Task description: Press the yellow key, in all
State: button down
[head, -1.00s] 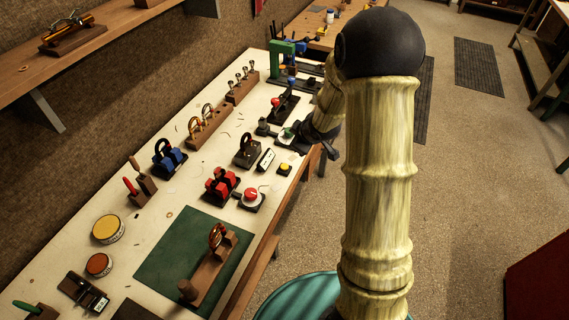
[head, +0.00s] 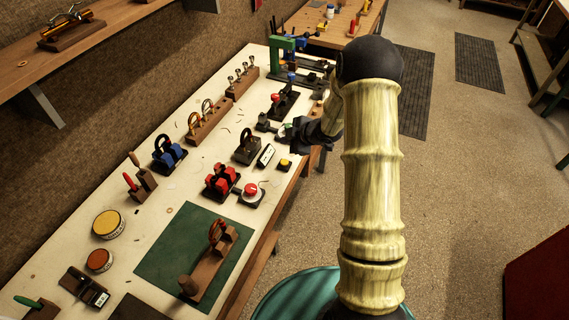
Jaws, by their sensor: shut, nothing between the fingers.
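The yellow key (head: 285,163) is a small yellow cap on a dark square base, near the right edge of the long white-topped bench (head: 150,215). My gripper (head: 292,146) is just beyond the key, pointing down towards the bench. It is shut and holds nothing. Its fingertips are small and dark here, partly lost against dark things behind. I see a gap between the gripper and the key, but cannot tell its height above the bench.
A small white display block (head: 265,156) stands just left of the key. A dark block with a ring (head: 247,148) stands to the left. A green mat (head: 165,258) lies in front.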

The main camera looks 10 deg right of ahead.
aim_at(287, 163)
jog(key=shift+f+b, duration=2.9)
jog(key=shift+f, duration=0.8)
jog(key=shift+f, duration=0.15)
jog(key=shift+f, duration=0.3)
jog(key=shift+f+b, duration=0.5)
jog(key=shift+b, duration=0.1)
jog(key=shift+r, duration=0.1)
jog(key=shift+r+p, duration=0.85)
jog(key=shift+p, duration=0.05)
jog(key=shift+r, duration=0.1)
notch_tip(287, 163, up, 5)
jog(key=p, duration=0.4)
jog(key=shift+p, duration=0.4)
